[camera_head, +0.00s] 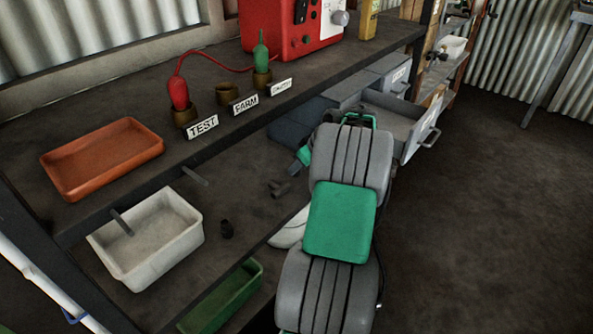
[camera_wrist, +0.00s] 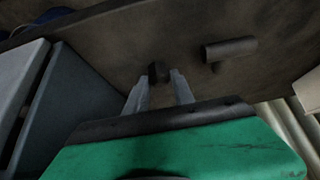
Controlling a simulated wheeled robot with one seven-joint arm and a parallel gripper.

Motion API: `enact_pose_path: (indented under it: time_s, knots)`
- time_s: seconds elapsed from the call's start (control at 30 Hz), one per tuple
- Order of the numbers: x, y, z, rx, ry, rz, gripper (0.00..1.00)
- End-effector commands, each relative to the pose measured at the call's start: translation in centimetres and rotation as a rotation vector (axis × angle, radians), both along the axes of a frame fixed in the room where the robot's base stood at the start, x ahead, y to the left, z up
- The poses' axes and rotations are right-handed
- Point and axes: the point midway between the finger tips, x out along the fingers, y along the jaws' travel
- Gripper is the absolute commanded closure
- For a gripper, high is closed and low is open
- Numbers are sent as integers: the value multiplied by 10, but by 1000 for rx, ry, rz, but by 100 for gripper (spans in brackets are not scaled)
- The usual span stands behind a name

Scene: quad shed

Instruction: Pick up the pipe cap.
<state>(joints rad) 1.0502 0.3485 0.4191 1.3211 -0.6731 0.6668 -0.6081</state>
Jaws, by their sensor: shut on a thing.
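The pipe cap (camera_wrist: 158,72) is a small dark piece between the tips of my gripper (camera_wrist: 158,84) in the wrist view. The two grey fingers are shut on it, with the lower shelf's brown surface behind. I cannot tell whether the cap is touching the shelf or lifted.
A dark pipe fitting (camera_wrist: 230,48) lies right of the cap; grey drawers (camera_wrist: 62,95) stand close on the left. The upper shelf (camera_head: 225,150) overhangs.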

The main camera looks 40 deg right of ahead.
Motion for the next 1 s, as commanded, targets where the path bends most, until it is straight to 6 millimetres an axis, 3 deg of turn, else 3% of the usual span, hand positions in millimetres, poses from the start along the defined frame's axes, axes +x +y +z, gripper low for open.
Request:
enact_pose_path:
  time_s: [0.23,0.67,0.87,1.0]
  knots:
    - [0,0,0,0,0,0,100]
    - [0,0,7,-1,-1,-1,100]
    - [0,0,41,-2,-2,0,100]
    - [-32,-4,75,-4,-2,-6,100]
